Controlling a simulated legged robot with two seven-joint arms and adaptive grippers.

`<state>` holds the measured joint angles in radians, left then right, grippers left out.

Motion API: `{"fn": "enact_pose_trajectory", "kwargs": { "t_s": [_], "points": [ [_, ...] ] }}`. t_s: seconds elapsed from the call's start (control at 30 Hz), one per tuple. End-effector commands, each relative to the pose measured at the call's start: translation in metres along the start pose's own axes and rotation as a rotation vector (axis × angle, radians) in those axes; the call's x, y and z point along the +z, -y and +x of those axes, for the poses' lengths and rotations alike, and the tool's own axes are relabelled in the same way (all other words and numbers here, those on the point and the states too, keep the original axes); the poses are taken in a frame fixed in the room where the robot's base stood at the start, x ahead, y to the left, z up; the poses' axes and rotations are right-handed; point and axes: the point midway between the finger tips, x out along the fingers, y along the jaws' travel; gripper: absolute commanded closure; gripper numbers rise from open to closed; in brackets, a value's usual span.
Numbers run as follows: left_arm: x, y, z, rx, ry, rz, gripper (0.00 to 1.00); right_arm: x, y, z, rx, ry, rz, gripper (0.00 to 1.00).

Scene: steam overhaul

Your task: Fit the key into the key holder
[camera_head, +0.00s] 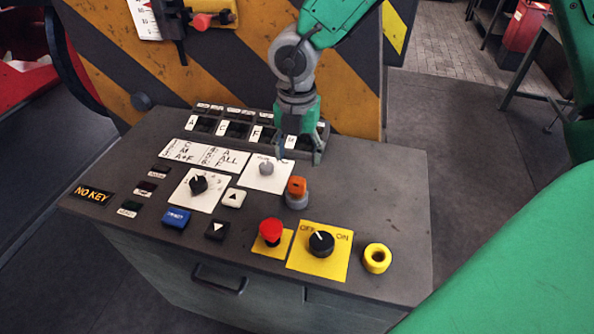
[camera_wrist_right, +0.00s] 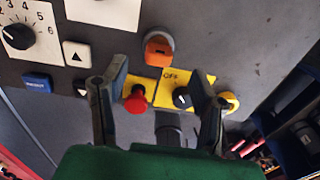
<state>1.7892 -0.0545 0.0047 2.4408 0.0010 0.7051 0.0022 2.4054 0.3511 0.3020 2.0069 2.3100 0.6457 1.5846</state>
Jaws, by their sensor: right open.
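An orange block, which looks like the key (camera_head: 297,186), sits at a round grey base (camera_head: 297,201) on the console top. It also shows in the wrist view (camera_wrist_right: 158,49). I cannot tell whether the grey base or the yellow ring (camera_head: 377,258) at the console's right is the key holder. My right gripper (camera_head: 299,158) is open and empty above the console, behind the orange block in the head view. In the wrist view its fingers (camera_wrist_right: 160,88) are spread wide, with the orange block beyond them. My left gripper is not in view.
The console (camera_head: 395,190) carries a red mushroom button (camera_head: 270,231), a black OFF/ON knob (camera_head: 321,242), a blue button (camera_head: 176,217) and a "NO KEY" sign (camera_head: 93,195). A lettered rack (camera_head: 235,131) lies along the back. The console's right side is mostly bare.

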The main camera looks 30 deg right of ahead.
Motion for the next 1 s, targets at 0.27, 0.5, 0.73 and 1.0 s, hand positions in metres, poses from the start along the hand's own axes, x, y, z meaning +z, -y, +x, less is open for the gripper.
{"fn": "enact_pose_trajectory", "kwargs": {
  "t_s": [0.27,0.5,0.73,1.0],
  "points": [
    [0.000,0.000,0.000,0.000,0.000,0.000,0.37,0.000,-0.001,-0.039,0.001,0.000,-0.001,0.46],
    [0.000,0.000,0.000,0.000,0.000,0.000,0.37,0.000,0.000,-0.044,-0.001,-0.001,0.000,0.46],
    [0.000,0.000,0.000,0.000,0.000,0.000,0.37,0.000,0.000,-0.044,-0.001,0.000,0.000,0.46],
    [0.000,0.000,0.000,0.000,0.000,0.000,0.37,0.000,0.000,-0.044,-0.001,0.000,-0.001,0.46]
  ]
}}
